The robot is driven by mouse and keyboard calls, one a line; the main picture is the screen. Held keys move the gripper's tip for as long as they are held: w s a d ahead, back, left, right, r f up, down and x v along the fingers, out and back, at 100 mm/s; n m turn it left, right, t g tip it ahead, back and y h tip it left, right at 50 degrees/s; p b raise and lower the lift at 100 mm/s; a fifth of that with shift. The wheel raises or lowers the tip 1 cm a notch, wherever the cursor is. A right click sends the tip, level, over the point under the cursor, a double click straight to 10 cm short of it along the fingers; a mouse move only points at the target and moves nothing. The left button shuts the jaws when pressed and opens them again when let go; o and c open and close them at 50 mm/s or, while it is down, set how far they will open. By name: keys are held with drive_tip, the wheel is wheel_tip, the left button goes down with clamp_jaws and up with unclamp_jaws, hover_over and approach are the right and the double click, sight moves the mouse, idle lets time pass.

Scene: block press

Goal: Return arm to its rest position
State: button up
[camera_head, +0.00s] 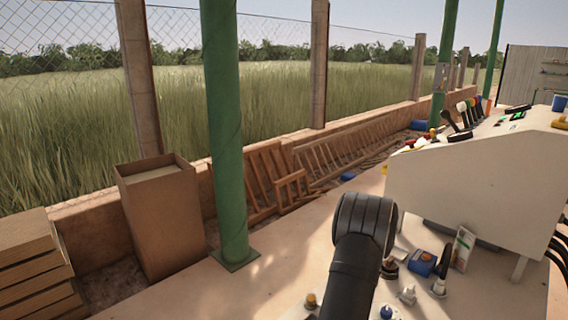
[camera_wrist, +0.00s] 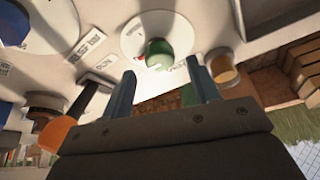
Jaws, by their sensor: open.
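In the wrist view my gripper (camera_wrist: 162,92) shows as two blue-grey fingers set well apart, with nothing between them. A green round knob (camera_wrist: 159,53) on a white disc (camera_wrist: 150,32) lies beyond the fingertips, apart from them. In the head view my dark arm rises from the bottom edge, and my gripper is hidden there. The control console (camera_head: 470,185), white with a sloped top, stands to the right of the arm.
Several small items, including a blue box (camera_head: 422,263) and a white carton (camera_head: 463,248), stand beside my arm. A green post (camera_head: 228,130) and a tall brown box (camera_head: 163,220) stand to the left. Wooden frames (camera_head: 290,185) lean on the low wall. Floor between post and arm is clear.

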drive_tip(key=v, duration=1.5)
drive_tip(key=x, duration=1.7)
drive_tip(key=shift+w+a+f, duration=0.15)
drive_tip(key=shift+f, duration=0.15)
drive_tip(key=shift+r+m+h, duration=0.1)
drive_tip(key=shift+m+h, duration=0.9)
drive_tip(key=shift+m, duration=1.5)
drive_tip(key=shift+a+t, duration=0.1)
drive_tip(key=shift+t, duration=0.2)
drive_tip(key=shift+a+m+h, duration=0.1)
drive_tip(key=shift+m+h, duration=0.4)
drive_tip(key=shift+m, duration=0.85)
drive_tip(key=shift+m+h, duration=0.5)
drive_tip(key=shift+m, duration=0.85)
